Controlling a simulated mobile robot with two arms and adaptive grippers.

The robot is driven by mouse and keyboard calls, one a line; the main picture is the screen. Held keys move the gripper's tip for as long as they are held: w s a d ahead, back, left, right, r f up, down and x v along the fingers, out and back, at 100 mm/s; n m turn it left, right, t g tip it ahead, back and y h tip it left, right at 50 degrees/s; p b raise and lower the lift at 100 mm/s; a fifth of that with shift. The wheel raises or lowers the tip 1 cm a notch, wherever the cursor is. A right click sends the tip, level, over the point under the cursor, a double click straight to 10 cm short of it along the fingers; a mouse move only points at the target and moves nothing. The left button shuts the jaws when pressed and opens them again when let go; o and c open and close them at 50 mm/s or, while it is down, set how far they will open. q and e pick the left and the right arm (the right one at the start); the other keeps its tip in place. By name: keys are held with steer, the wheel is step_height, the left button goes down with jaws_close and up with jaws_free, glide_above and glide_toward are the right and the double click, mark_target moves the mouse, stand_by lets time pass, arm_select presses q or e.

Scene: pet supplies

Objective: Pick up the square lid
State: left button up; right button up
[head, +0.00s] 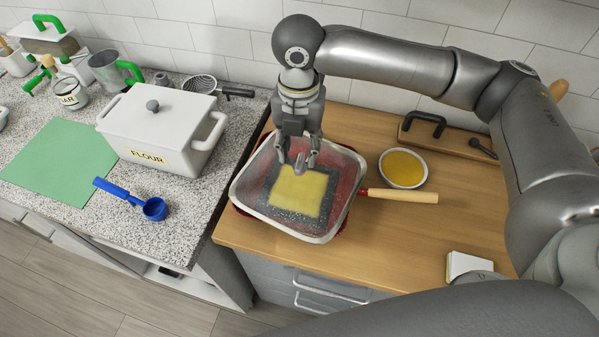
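The square lid (240,186) looks like clear glass with a pale metal rim. It lies over a red square pan (238,209) with a wooden handle on the wooden counter. Through the glass I see a yellow square (298,196) on a dark speckled surface. My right gripper (299,163) points down over the lid's middle. Its two fingers stand apart on either side of a small grey knob, and a gap seems to show beside it. Contact with the knob is hard to judge. My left gripper is not in view.
A bowl of yellow liquid (404,168) stands right of the pan, near its handle (400,195). A white flour box (160,130), blue scoop (154,208) and green mat (62,160) are on the left speckled counter. A white block (468,264) lies at the front right.

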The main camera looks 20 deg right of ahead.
mark_target(300, 162)
steer(key=f, duration=0.3)
steer(key=shift+s+f+p, duration=0.25)
steer(key=shift+f+p, duration=0.05)
steer(key=shift+p, duration=0.1)
steer(key=shift+w+f, duration=0.1)
steer(key=shift+c, duration=0.8)
jaws_close()
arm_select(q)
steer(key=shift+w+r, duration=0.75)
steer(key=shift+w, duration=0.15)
